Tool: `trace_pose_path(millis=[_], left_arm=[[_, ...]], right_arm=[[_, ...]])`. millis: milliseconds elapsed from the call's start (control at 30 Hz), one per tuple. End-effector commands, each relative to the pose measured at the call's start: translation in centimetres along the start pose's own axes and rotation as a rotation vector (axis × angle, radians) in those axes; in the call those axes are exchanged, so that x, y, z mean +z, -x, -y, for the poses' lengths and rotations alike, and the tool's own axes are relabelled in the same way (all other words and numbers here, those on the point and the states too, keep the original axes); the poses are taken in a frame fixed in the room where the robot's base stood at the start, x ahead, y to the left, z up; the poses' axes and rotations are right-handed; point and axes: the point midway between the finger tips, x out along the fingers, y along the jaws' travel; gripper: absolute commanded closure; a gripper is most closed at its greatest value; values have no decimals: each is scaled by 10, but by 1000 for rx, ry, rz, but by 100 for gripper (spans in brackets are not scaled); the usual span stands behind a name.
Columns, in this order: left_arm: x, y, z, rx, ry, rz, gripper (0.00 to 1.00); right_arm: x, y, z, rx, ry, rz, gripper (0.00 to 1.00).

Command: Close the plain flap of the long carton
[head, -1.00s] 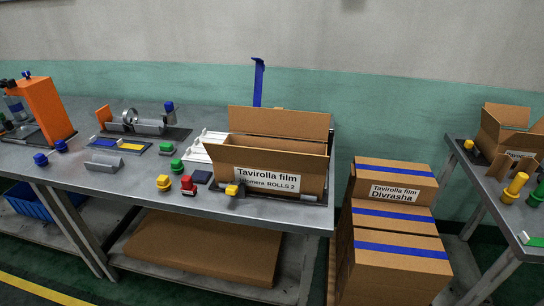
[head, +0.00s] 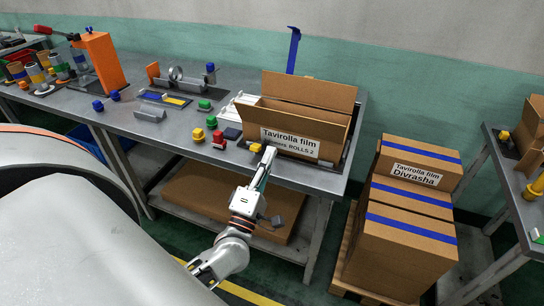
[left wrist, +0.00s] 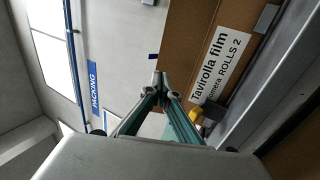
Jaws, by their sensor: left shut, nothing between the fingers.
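The long carton (head: 330,149) stands on the near bench at its right end, with a white "Tavirolla film" label (head: 290,143) on its front. Its top is open. A plain brown flap (head: 310,92) stands up along the far side. My left gripper (head: 268,155) is in front of the carton's lower left front, shut and empty, fingers pointing up at it. In the left wrist view the shut fingertips (left wrist: 165,86) lie beside the carton's labelled face (left wrist: 190,40); contact cannot be told. The carton's inside is mostly hidden. My right gripper is not in view.
A yellow part (head: 256,148) sits by the carton's front left corner. Red (head: 218,138) and green (head: 211,122) parts stand left of it. A blue upright (head: 293,50) rises behind. Stacked cartons (head: 405,225) stand on the floor to the right.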

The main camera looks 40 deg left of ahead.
Motion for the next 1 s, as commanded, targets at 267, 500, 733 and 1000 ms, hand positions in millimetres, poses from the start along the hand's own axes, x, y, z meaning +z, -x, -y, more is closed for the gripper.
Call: trace_pose_path(millis=[267, 500, 733, 1000], left_arm=[[0, -58, -3, 3, -1, 0, 100], [1, -92, -1, 0, -3, 1, 100], [0, -104, 0, -1, -3, 2, 100], [1, -104, 0, -1, -3, 2, 100]], right_arm=[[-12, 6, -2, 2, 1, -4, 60], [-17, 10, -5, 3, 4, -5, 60], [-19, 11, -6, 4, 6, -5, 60], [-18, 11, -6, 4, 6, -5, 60]])
